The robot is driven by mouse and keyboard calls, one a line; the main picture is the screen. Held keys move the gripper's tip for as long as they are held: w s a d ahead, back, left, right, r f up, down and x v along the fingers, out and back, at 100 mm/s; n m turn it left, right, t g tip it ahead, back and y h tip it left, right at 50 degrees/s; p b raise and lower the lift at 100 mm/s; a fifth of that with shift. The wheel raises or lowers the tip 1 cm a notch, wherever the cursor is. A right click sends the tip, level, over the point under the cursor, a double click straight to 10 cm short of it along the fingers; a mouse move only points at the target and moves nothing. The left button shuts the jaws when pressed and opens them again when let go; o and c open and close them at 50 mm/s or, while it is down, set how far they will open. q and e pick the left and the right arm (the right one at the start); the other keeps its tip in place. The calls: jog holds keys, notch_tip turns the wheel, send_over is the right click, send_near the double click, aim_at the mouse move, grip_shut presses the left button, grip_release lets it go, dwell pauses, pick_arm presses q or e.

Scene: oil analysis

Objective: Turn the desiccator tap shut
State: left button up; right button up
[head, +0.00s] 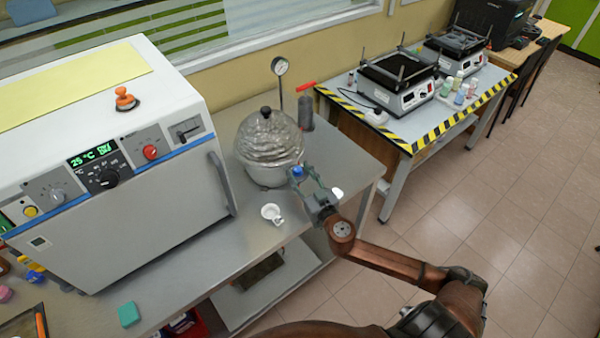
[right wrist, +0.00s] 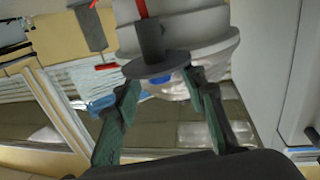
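The desiccator (head: 266,150) is a domed vessel with a black top knob, near the bench's right end. A small blue piece (head: 297,171) shows at its right side, probably the tap's; I cannot tell how far it is turned. My right gripper (head: 306,180) reaches it from the lower right. In the right wrist view my right gripper (right wrist: 160,86) has its green fingers apart. The blue piece (right wrist: 160,79) shows between the tips, partly behind a grey disc (right wrist: 156,65) on a shaft. Contact cannot be told. My left gripper is not in view.
A gauge (head: 279,66) and a grey cylinder with a red lever (head: 306,86) stand behind the desiccator. A white dish (head: 271,213) lies in front. A large oven (head: 130,195) stands left. A striped table (head: 410,142) stands right, past a floor gap.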

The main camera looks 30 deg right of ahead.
jog(key=shift+c, duration=0.6)
grip_shut()
